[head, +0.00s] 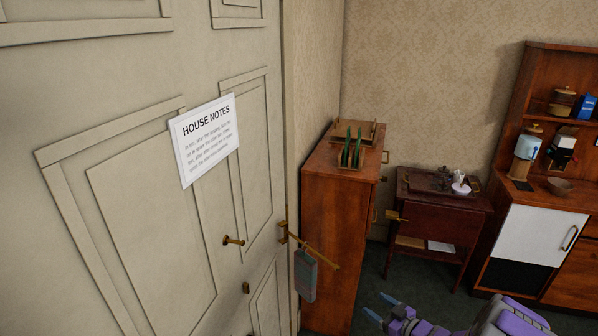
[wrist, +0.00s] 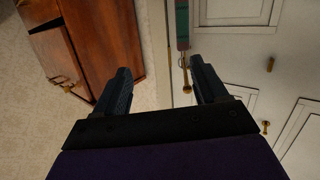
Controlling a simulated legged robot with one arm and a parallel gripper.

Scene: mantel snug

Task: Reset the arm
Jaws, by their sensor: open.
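My gripper (head: 381,307) shows at the bottom of the head view, right of the middle, with its purple arm behind it. Its two fingertips are spread apart and point left, toward the door side. In the wrist view my gripper (wrist: 160,68) has its two dark fingers apart with nothing between them. The cream panelled door (wrist: 245,65) and a wooden cabinet (wrist: 95,35) lie beyond the fingers there.
The cream door (head: 140,210) with a notice (head: 205,138) fills the left. A grey tag (head: 305,276) hangs by a brass bar at its edge. A tall wooden cabinet (head: 335,215), a low side table (head: 440,220) and a shelf unit (head: 570,130) stand along the wall.

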